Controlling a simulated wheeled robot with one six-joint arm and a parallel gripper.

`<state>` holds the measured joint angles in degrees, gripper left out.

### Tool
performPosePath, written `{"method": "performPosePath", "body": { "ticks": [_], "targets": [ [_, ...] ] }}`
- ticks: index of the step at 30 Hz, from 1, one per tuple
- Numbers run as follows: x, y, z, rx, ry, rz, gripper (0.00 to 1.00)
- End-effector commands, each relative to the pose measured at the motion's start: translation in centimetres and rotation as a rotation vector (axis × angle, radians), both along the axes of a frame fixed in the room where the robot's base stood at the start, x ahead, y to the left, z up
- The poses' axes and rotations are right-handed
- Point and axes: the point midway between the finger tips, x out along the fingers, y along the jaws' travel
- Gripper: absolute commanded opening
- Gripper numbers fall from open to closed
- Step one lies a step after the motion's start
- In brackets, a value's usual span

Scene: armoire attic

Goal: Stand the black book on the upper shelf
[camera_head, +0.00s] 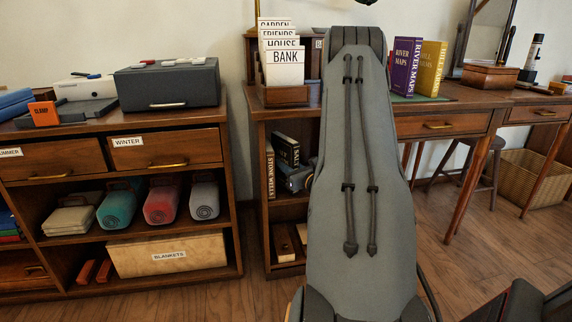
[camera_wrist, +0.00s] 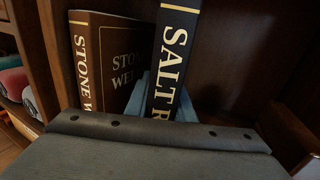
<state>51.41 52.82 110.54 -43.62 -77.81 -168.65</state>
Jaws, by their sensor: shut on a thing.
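The black book, with SALT on its spine (camera_head: 287,150), is in the upper compartment of the shelf unit under the desk. It leans a little to the side, and its spine faces out in the wrist view (camera_wrist: 174,55). My gripper (camera_head: 298,177) is shut on the black book; its blue-grey fingers show around the book's lower part in the wrist view (camera_wrist: 163,104). The book's bottom end is hidden, so I cannot tell whether it touches the upper shelf (camera_head: 290,198). A brown STONE WELLS book (camera_head: 270,172) stands at the left, also in the wrist view (camera_wrist: 105,60).
My arm covers much of the shelf unit's right side. The compartment's right part looks clear in the wrist view. Small boxes (camera_head: 283,243) sit on the lower shelf. Above, the desk carries a card holder (camera_head: 284,95) and River Maps book (camera_head: 405,66). A cabinet (camera_head: 130,145) stands left.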

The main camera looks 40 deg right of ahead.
Motion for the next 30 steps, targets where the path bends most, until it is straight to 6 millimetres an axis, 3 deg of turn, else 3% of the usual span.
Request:
{"method": "performPosePath", "body": {
  "ticks": [14, 15, 19, 26, 30],
  "targets": [
    [0.0, 0.0, -0.8, 0.000, -0.001, 0.000, 0.00],
    [0.0, 0.0, -0.8, 0.000, -0.001, 0.000, 0.23],
    [0.0, 0.0, -0.8, 0.000, -0.001, 0.000, 0.44],
    [-0.1, 0.0, -0.9, 0.001, 0.002, 0.000, 0.44],
    [-1.1, 0.1, -0.9, 0.001, 0.003, -0.002, 0.44]
  ]
}}
